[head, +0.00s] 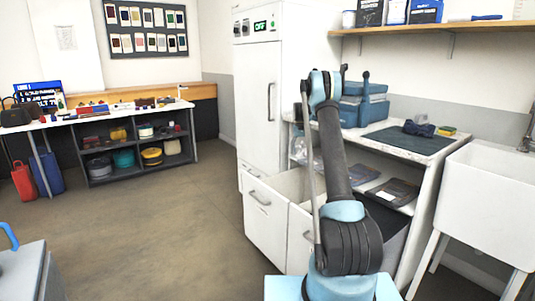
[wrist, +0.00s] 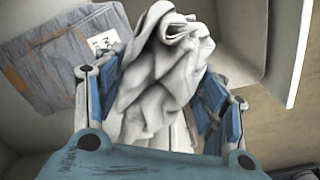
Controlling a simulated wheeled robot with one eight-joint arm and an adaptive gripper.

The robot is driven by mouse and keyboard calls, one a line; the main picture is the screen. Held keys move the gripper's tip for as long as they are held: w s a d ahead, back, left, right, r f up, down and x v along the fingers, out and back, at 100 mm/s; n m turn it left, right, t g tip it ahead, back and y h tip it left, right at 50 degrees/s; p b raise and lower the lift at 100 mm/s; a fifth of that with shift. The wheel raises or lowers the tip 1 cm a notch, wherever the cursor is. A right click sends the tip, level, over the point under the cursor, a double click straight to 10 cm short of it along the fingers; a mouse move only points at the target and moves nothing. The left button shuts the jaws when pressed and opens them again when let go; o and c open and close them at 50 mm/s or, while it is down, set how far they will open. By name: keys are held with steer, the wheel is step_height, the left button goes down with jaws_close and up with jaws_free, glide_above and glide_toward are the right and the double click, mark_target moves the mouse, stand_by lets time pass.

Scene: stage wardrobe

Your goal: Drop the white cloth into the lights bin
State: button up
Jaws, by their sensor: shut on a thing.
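The white cloth (wrist: 160,75) is bunched between the two blue fingers of my gripper (wrist: 163,100) in the wrist view. My gripper is shut on it, and the cloth hides the fingertips. Behind the cloth in the wrist view is a pale, open-topped bin (wrist: 240,40). A folded grey-blue denim-like piece (wrist: 50,65) with a small white tag lies to the left. In the head view, open white pull-out bins (head: 264,205) stand out below the tall white cabinet; I cannot read which is the lights bin. My arm hides the gripper and cloth there.
A worktop with a dark mat (head: 408,140) and blue cases (head: 364,105) stands right of my arm. A white sink (head: 490,195) is at far right. A long table (head: 100,115) with a low shelf stands at the left. The floor (head: 165,225) between is clear.

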mark_target(301, 144)
steer(key=shift+w+f, duration=0.1)
steer(key=shift+w, duration=0.05)
steer(key=shift+f, duration=2.85)
steer(key=o, duration=0.8)
steer(key=shift+o, duration=0.2)
steer(key=shift+r, duration=0.15)
steer(key=r, duration=1.1)
steer(key=shift+a, duration=0.25)
steer(key=shift+r, duration=0.3)
